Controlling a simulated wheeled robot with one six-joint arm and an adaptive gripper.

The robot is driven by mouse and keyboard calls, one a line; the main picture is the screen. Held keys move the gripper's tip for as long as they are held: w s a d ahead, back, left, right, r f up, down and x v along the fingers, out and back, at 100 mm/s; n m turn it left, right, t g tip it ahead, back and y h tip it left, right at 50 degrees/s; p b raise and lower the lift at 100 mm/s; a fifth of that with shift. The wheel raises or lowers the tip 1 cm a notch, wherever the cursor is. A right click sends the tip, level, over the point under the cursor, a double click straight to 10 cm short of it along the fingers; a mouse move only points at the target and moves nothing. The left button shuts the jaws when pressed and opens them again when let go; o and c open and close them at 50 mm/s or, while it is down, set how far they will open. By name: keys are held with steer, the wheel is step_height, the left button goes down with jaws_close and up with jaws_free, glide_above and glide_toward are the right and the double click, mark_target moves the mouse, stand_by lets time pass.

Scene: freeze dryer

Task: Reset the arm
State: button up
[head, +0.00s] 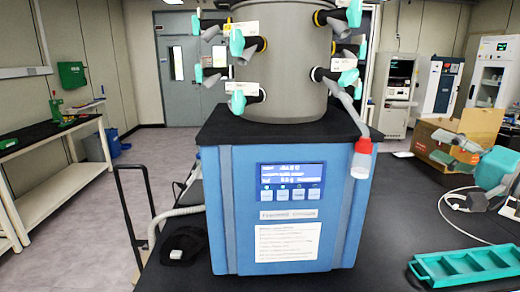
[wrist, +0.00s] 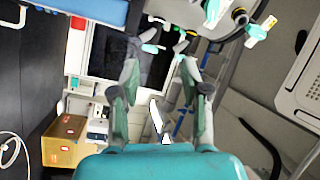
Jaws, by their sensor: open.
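My gripper (wrist: 160,78) shows in the wrist view, with its two teal and grey fingers spread apart and nothing between them. The blue freeze dryer (head: 337,205) stands upright on the black bench in the head view, with a lit display on its front. Its grey drum (head: 284,55) carries several black ports with teal valves. A clear piece with a red end (head: 362,158) hangs from a grey tube at its right side.
An open cardboard box (head: 480,125) stands at the back right, also in the wrist view (wrist: 62,143). A teal compartment tray (head: 465,268) lies at the front right. A teal and grey device (head: 497,168) is near the box. The bench right of the dryer has bare room.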

steer(key=a+f+m+t+h, duration=0.1)
steer(key=a+f+m+h, duration=0.25)
steer(key=f, duration=1.75)
steer(key=s+a+f+n+g+h, duration=0.1)
steer(key=s+a+f+h, duration=0.1)
steer(key=s+a+f, duration=0.45)
steer(key=s+a+f+h, duration=0.1)
steer(key=s+f, duration=0.3)
steer(key=f, duration=0.6)
steer(key=s+a+f+n+g+h, duration=0.1)
steer(key=s+a+f+h, duration=0.1)
steer(key=s+a+f, duration=0.35)
steer(key=s+a+n, duration=0.2)
steer(key=s+n, duration=0.1)
steer(key=s, duration=0.7)
steer(key=s+a+f+n+g, duration=0.1)
steer(key=s+n, duration=0.2)
steer(key=s, duration=0.7)
steer(key=s+a+f+n+y, duration=0.1)
steer(key=s+n, duration=0.3)
steer(key=s, duration=0.6)
steer(key=shift+s+a+f+g, duration=0.25)
steer(key=shift+s+a+g, duration=0.05)
steer(key=shift+a, duration=0.5)
